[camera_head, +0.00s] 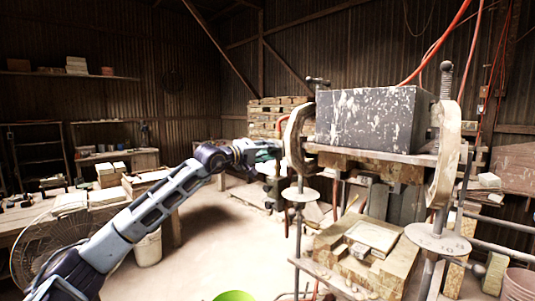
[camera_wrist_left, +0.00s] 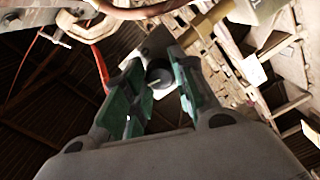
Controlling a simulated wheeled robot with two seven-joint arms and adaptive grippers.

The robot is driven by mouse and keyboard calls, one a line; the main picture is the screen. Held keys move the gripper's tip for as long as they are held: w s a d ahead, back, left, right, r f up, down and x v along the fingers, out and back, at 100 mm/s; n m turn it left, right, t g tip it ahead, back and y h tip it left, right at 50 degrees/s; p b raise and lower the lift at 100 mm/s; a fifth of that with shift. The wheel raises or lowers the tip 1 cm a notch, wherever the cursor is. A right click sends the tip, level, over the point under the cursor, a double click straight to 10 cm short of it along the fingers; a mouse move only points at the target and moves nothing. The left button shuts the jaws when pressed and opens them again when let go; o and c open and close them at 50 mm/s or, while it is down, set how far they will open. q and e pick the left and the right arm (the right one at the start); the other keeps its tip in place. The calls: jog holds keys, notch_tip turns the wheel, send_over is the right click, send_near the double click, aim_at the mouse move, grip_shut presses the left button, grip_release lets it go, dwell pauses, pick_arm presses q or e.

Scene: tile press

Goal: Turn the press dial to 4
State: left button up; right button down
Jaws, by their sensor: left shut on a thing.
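The press (camera_head: 370,120) stands right of centre in the head view, with a speckled dark block between pale curved side arms. A round disc with faint marks (camera_head: 437,239) is on its right post, and a similar disc (camera_head: 300,195) is on its left post. I cannot read a dial number. My left gripper (camera_head: 273,150) is at the press's left side, beside the left curved arm. In the left wrist view its green-padded fingers (camera_wrist_left: 158,68) are closed about a dark round knob (camera_wrist_left: 160,77), in front of a grey plate. The knob is hidden in the head view. My right gripper is not in view.
A pale square tile (camera_head: 372,234) lies on the wooden block at the press's front. A fan (camera_head: 45,250) and a bench with stacked tiles (camera_head: 108,176) stand at left. A white bucket (camera_head: 148,248) is on the floor. Open floor lies between bench and press.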

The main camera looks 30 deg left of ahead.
pick_arm(q)
jog(key=shift+f+m, duration=0.15)
jog(key=shift+m, duration=1.05)
jog(key=o, duration=1)
jog(key=shift+o, duration=0.3)
jog(key=shift+s, duration=0.15)
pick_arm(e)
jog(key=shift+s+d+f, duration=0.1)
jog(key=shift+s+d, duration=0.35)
pick_arm(q)
jog(key=v, duration=1.1)
jog(key=shift+s, duration=0.3)
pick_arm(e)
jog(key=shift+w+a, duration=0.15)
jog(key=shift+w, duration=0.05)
